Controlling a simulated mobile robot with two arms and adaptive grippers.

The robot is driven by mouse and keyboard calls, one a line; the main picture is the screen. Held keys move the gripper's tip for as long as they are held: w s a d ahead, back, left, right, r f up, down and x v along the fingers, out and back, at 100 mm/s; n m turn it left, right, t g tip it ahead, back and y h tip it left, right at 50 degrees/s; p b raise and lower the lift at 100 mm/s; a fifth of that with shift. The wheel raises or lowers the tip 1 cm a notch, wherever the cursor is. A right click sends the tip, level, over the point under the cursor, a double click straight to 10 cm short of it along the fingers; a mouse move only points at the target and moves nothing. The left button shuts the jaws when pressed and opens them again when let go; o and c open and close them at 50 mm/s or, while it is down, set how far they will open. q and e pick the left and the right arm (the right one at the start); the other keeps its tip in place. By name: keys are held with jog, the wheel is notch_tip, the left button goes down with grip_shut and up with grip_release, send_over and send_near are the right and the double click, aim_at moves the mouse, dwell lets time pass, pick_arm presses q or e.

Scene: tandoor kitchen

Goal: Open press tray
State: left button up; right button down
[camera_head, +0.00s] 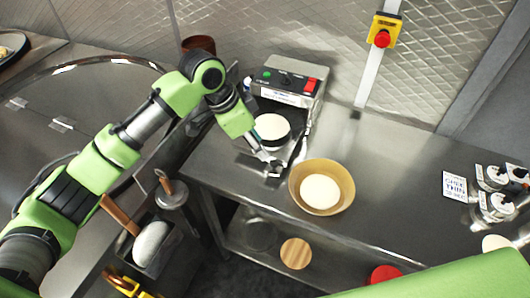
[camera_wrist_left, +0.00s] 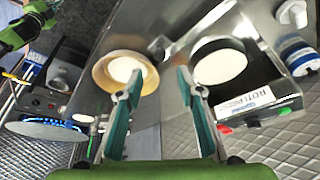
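The press (camera_head: 291,80) is a metal box with green and red buttons, standing at the back of the steel counter; its labelled front shows at the right of the left wrist view (camera_wrist_left: 250,104). A pale round disc (camera_head: 271,127) lies on a black round plate at the press front, and it also shows in the left wrist view (camera_wrist_left: 219,66). My left gripper (camera_head: 274,167) is just in front of the plate. In the left wrist view its two fingers (camera_wrist_left: 158,82) are apart with nothing held between them. I cannot tell whether it touches the tray. My right gripper is not seen.
A tan bowl (camera_head: 345,178) with pale dough stands close to the right of my left gripper. Labelled jars (camera_head: 492,176) stand at the far right. A yellow box with a red button (camera_head: 382,38) is on the wall. The counter between bowl and jars is clear.

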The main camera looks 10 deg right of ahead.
pick_arm(q)
jog(key=shift+v, duration=1.35)
